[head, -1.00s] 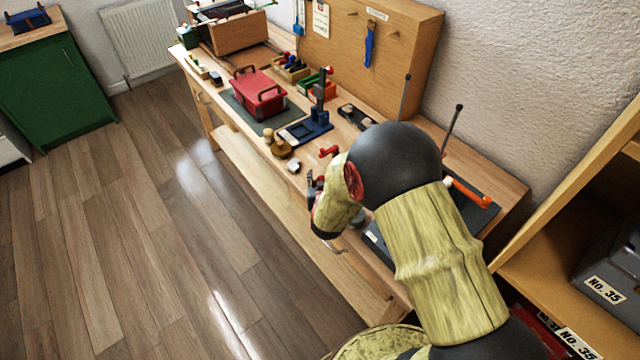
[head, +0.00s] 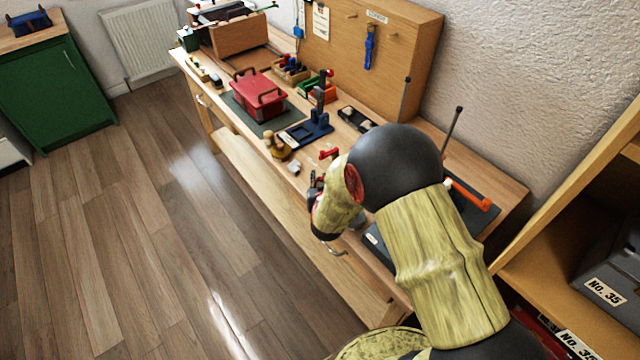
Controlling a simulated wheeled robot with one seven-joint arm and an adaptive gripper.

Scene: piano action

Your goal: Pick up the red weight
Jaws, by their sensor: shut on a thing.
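My gripper (head: 315,187) is over the front edge of the workbench, partly hidden by my own wrist. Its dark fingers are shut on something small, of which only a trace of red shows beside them. I take this to be the red weight, but its shape is hidden. A separate red piece (head: 328,153) stands on the bench just behind the gripper; I cannot tell what it belongs to.
The wooden workbench (head: 240,148) carries a red toolbox (head: 262,100), a blue stand (head: 308,134), a brass-coloured round piece (head: 279,148) and a small white block (head: 294,168). An orange-handled tool (head: 470,194) lies at the right. A pegboard panel (head: 400,60) rises behind.

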